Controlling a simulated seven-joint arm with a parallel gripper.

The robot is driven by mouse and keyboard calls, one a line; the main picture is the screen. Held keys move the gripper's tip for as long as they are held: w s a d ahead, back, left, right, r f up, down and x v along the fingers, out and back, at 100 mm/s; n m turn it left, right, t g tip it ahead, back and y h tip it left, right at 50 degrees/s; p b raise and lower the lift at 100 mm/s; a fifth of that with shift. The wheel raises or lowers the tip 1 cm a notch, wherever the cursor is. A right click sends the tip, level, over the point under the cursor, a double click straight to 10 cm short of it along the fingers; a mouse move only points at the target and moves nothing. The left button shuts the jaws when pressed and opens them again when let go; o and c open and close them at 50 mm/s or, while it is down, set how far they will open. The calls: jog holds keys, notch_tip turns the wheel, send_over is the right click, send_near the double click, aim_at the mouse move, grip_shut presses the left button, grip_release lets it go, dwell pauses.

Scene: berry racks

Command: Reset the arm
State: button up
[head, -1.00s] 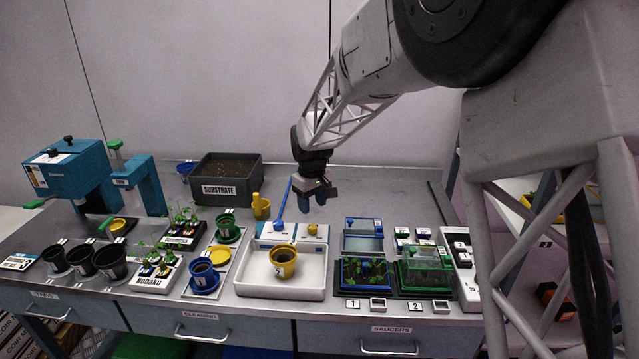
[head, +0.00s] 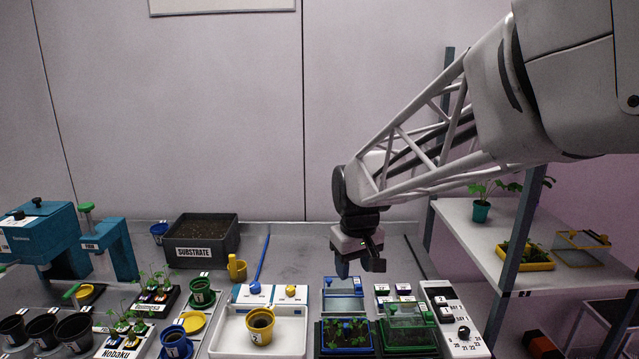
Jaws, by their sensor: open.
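My gripper (head: 360,266) hangs from my lattice arm, jaws pointing down, above the back of the bench. It is open with nothing between its fingers. In the picture it sits just above the blue-framed clear box (head: 343,285), and I cannot tell the exact height gap. My arm comes in from the upper right.
Below are a blue tray (head: 345,350) of seedlings and a green-framed clear box (head: 408,313). To the left are a white sink tray (head: 290,340) with a yellow pot (head: 260,325), and a substrate bin (head: 201,240). A shelf (head: 480,232) with plants stands at right.

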jog(key=s+d+m, duration=0.2)
jog(key=s+d, duration=0.3)
jog(key=s, duration=0.8)
jog(key=s+d+m+t, duration=0.1)
jog(key=s+d+m, duration=0.2)
jog(key=s, duration=1)
jog(key=d, duration=0.3)
jog(key=shift+s+f, duration=0.15)
jog(key=shift+s, duration=0.05)
jog(key=shift+d, duration=0.1)
